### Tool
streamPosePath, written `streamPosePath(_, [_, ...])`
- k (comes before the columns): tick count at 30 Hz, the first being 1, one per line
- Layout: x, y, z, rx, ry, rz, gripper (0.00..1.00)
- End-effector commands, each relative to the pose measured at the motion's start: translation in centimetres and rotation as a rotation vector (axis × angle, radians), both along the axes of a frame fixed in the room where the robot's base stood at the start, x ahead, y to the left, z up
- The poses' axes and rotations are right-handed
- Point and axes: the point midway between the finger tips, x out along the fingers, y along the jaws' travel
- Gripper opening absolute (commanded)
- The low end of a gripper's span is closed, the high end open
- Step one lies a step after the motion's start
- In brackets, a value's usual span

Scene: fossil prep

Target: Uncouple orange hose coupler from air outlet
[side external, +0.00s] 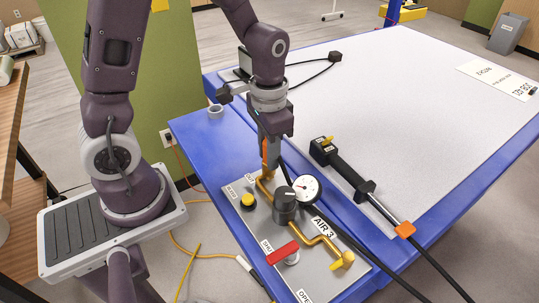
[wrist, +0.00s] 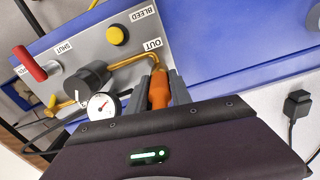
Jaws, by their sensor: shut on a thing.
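The orange hose coupler (wrist: 159,92) is between the fingers of my gripper (wrist: 162,88) in the wrist view. My gripper (side external: 268,148) is shut on it and points down over the back end of the air panel. In the side view a strip of the orange coupler (side external: 265,157) shows below the gripper body. The air outlet, a bent brass pipe (wrist: 128,62) by the OUT label, runs up to the coupler's end. The coupler appears in line with and against the outlet; the exact joint is too small to judge. Its hose end is hidden by my gripper.
The grey panel (side external: 241,223) carries a yellow bleed button (side external: 247,201), a dark regulator knob (side external: 285,204), a pressure gauge (side external: 306,189) and a red lever (side external: 283,252) near the SHUT label. A black tool (side external: 342,167) lies to the right. The pale tabletop beyond is mostly clear.

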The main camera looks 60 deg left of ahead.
Motion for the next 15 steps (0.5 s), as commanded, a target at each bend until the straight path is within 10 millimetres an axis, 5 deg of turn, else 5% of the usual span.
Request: streamPosePath(15, [0.1, 0.0, 1.3, 0.000, -0.002, 0.000, 0.00])
